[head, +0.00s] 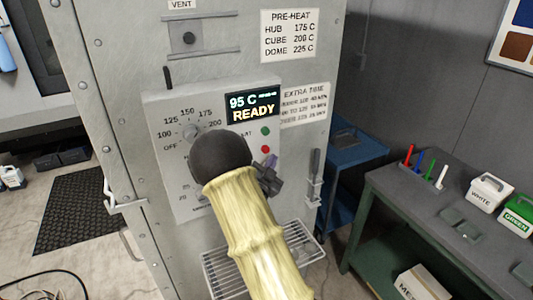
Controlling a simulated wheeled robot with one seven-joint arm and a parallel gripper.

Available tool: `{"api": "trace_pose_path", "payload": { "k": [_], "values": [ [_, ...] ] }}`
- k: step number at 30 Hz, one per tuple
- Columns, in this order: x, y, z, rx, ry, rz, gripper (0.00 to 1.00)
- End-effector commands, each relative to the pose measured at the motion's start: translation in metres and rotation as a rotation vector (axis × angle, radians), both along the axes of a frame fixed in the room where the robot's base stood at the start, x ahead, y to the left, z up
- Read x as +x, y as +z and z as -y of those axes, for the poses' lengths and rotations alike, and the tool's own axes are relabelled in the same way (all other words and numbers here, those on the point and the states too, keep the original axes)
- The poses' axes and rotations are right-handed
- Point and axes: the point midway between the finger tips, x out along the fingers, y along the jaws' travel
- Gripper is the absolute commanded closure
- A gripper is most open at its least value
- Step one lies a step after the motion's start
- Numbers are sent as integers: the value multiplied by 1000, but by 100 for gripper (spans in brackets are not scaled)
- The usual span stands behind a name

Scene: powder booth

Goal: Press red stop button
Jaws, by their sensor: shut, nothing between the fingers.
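The red stop button (266,149) is a small red round spot on the right side of the oven's control panel (178,196), just below a green button (265,131). My gripper (270,176) is a small dark shape in front of the panel, just below the red button in the picture. It is shut and empty. Whether it touches the panel cannot be told. My arm and its dark wrist hide the panel's middle and part of its lettering.
A display (253,105) reads 95 C READY above the buttons. A dial (191,131) sits at left. A wire rack (222,275) juts out below the panel. A door handle (314,175) is at right. A green bench (400,205) with containers stands further right.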

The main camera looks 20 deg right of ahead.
Motion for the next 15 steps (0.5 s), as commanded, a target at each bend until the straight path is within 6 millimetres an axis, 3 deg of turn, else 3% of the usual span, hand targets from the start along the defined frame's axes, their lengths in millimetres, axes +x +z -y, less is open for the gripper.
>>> {"api": "trace_pose_path", "payload": {
  "k": [9,15],
  "values": [
    [-26,-2,1,0,0,0,100],
    [-32,0,1,0,1,0,100]
  ]
}}
